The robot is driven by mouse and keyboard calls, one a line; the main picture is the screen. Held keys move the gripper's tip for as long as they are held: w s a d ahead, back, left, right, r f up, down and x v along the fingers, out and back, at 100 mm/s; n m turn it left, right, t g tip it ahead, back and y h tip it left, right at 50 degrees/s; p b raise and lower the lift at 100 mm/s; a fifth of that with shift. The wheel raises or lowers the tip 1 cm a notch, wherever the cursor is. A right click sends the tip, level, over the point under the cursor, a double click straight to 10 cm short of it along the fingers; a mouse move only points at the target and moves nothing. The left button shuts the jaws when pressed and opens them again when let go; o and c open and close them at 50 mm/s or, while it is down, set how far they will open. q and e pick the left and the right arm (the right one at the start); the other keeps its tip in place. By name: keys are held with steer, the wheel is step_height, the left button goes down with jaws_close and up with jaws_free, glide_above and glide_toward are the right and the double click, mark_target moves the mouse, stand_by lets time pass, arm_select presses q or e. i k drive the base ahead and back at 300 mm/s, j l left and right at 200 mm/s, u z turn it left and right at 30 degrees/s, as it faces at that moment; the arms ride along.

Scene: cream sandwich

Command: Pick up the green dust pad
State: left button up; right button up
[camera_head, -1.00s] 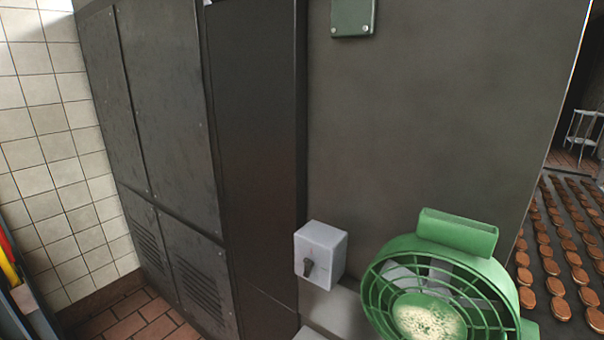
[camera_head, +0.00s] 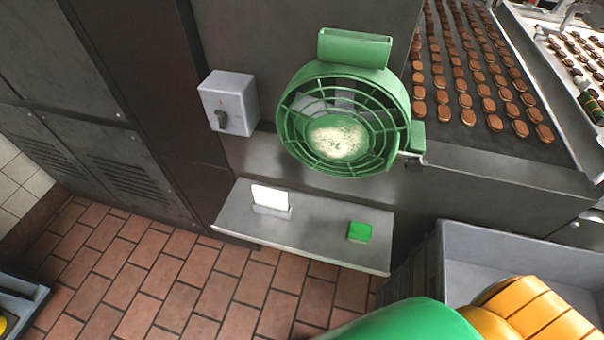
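The green dust pad (camera_head: 360,232) is a small bright green square block. It lies flat on the right half of a low metal shelf (camera_head: 310,230). A green fan (camera_head: 345,115) with a round grille and a dusty pale hub is mounted on the wall above the shelf. Neither of my grippers shows in the view, so I cannot see their state.
A white card in a holder (camera_head: 270,199) stands on the shelf's left half. A grey switch box (camera_head: 229,102) is left of the fan. Biscuits lie on a conveyor (camera_head: 450,150) at right. A grey crate (camera_head: 480,235) stands at lower right.

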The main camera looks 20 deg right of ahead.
mark_target(357, 232)
steer(key=k+j+z, duration=0.1)
steer(key=z, duration=0.3)
steer(key=k+z, duration=0.25)
steer(key=z, duration=0.15)
steer(key=k+z, duration=0.2)
steer(key=z, duration=0.2)
